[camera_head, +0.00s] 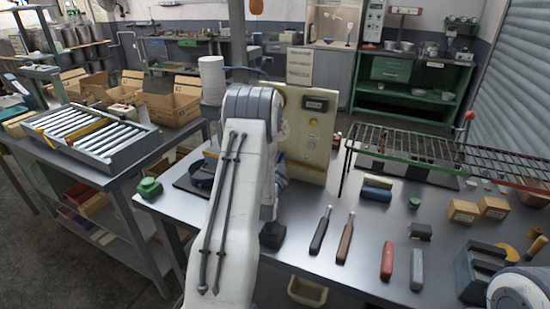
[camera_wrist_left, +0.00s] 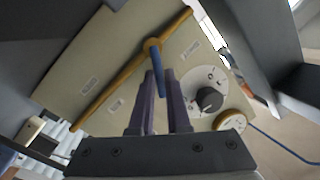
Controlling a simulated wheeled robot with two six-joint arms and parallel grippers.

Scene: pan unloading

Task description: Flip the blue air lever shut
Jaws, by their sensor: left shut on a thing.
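The blue air lever (camera_wrist_left: 157,84) shows in the left wrist view, hanging from a brass pivot on a yellow pipe (camera_wrist_left: 108,87) that crosses a beige panel (camera_wrist_left: 70,82). My left gripper (camera_wrist_left: 160,76) has its two dark fingers on either side of the lever and is shut on it. In the head view the beige panel (camera_head: 319,148) stands upright on the metal bench, and my left arm hides the lever and most of the left gripper. My right gripper is out of view.
A black knob (camera_wrist_left: 209,99) and a round brass-rimmed gauge (camera_wrist_left: 230,121) sit close beside the lever. On the bench (camera_head: 345,283) lie several handled tools, and a wire rack (camera_head: 430,150) stands at the right. A white roll (camera_head: 212,80) stands behind my left arm.

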